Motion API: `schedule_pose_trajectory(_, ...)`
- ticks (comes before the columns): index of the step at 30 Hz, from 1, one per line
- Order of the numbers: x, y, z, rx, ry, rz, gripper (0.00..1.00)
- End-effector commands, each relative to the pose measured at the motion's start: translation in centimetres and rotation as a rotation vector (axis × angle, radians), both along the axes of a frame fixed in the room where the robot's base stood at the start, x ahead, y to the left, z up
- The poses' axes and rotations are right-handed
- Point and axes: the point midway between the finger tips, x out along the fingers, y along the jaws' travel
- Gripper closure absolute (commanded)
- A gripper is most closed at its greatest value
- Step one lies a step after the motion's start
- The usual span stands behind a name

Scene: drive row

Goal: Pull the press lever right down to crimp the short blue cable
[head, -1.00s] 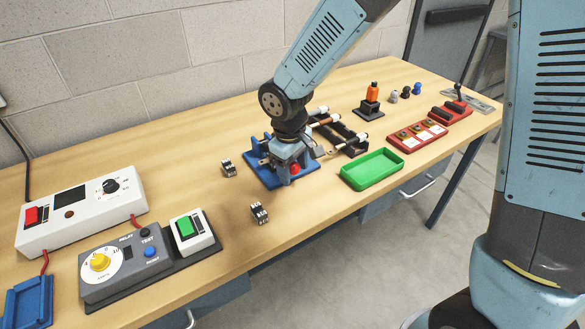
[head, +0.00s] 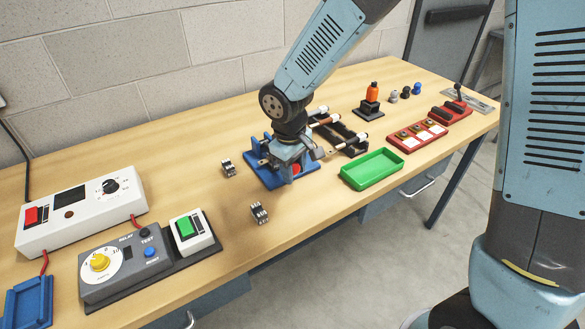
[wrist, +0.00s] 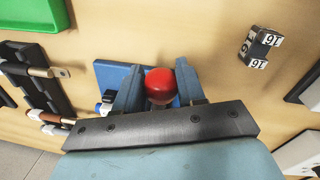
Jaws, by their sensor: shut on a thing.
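The blue press (head: 258,175) stands on the bench under my gripper. Its lever ends in a red ball knob (wrist: 161,86), which also shows low at the press front in the head view (head: 296,169). My gripper (wrist: 160,78) is shut on this knob, with one grey-blue finger on each side. The lever's shaft is mostly hidden by my gripper. A small blue and white piece (wrist: 105,104) shows beside the left finger in the wrist view. I cannot tell whether it is the short blue cable.
A black rack (head: 345,139) with cable pieces and a green tray (head: 371,170) lie right of the press. Small black-and-white blocks (head: 259,213) stand to its left and front. Control boxes (head: 125,262) fill the left bench. Bare wood lies between.

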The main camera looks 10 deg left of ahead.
Motion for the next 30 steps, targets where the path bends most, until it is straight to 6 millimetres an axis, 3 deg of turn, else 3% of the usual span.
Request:
schedule_pose_trajectory(8, -0.1, 0.1, -0.2, -0.001, 0.002, 0.003, 1.0)
schedule_pose_trajectory(15, -0.4, -0.1, -2.6, -0.002, 0.005, 0.004, 1.0)
schedule_pose_trajectory(24, -0.5, -0.3, -3.1, -0.007, 0.009, 0.002, 1.0)
schedule_pose_trajectory(25, -0.5, -0.3, -3.1, -0.008, 0.009, 0.002, 0.6)
schedule_pose_trajectory(30, -0.4, -0.3, -3.0, -0.005, 0.006, 0.001, 0.44)
